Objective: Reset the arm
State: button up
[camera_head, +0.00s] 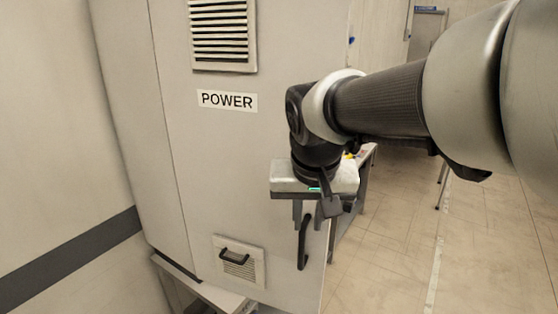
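My arm reaches in from the right. My gripper (309,216) points down in front of the light grey cabinet (228,160), which is labelled POWER. Two grey fingers show below the pale gripper body with a gap between them, and nothing is seen held. A black vertical handle (302,246) on the cabinet front shows just below and behind the fingers. I cannot tell whether the fingers touch it. A dark part at the gripper's right side hides some of that area.
The cabinet has an upper vent (223,35) and a lower panel with a small black handle (234,254). A grey table (353,199), partly hidden, stands behind my gripper. A wall with a dark stripe (70,262) is at left. Tiled floor (395,250) lies open at right.

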jog(key=s+d, duration=0.4)
jog(key=s, duration=0.3)
jog(key=s+d+t, duration=0.1)
jog(key=s+d, duration=0.2)
jog(key=s, duration=0.3)
jog(key=shift+s+d+f+n, duration=0.3)
jog(key=shift+s+d+f, duration=0.05)
jog(key=shift+f, duration=0.05)
jog(key=shift+w, duration=0.1)
